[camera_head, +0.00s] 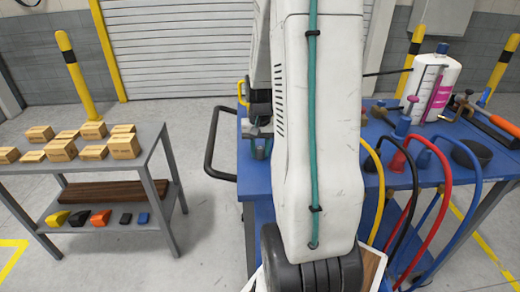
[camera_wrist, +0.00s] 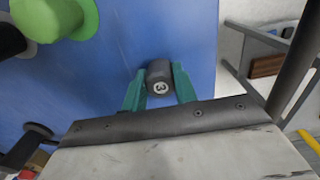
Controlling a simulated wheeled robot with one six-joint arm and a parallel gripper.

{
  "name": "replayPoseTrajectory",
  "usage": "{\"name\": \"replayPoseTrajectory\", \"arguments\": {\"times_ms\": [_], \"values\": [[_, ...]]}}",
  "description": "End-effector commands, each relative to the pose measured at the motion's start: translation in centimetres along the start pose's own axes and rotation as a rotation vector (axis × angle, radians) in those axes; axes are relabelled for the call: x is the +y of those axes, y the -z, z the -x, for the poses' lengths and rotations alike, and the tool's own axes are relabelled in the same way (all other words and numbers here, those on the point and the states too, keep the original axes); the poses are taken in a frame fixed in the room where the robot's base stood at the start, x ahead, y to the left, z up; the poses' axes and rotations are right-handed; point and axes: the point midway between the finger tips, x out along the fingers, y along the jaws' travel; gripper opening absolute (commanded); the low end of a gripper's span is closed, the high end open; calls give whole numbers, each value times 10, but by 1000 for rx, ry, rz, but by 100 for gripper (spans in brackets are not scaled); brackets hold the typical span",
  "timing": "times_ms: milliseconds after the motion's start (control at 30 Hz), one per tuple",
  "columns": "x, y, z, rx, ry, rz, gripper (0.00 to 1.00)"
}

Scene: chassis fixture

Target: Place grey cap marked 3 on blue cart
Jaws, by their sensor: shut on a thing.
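The grey cap marked 3 (camera_wrist: 159,86) is between the teal fingers of my gripper (camera_wrist: 159,77) in the wrist view, and the fingers are shut on it. Its numbered face points at the wrist camera. The blue cart (camera_wrist: 120,60) lies behind the cap; I cannot tell whether the cap touches its top. In the head view the blue cart (camera_head: 225,165) is at centre right, and my arm hides much of its left part.
A green piece (camera_wrist: 55,15) and dark pieces stand on the cart left of my gripper in the wrist view. A white bottle (camera_head: 432,85), colored hoses (camera_head: 445,190) and tools crowd the cart's right side.

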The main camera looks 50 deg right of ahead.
Motion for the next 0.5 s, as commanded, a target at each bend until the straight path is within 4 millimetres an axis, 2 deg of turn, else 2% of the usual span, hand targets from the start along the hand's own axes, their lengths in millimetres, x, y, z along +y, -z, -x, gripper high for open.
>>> {"name": "replayPoseTrajectory", "arguments": {"times_ms": [33,67,100,133,367,500], "values": [[0,0,-2,-2,0,0,0],[0,0,-2,-1,0,0,34],[0,0,-2,-1,0,0,45],[0,0,-2,-1,0,0,50],[0,0,-1,-1,0,0,50],[0,0,5,2,0,0,50]]}}
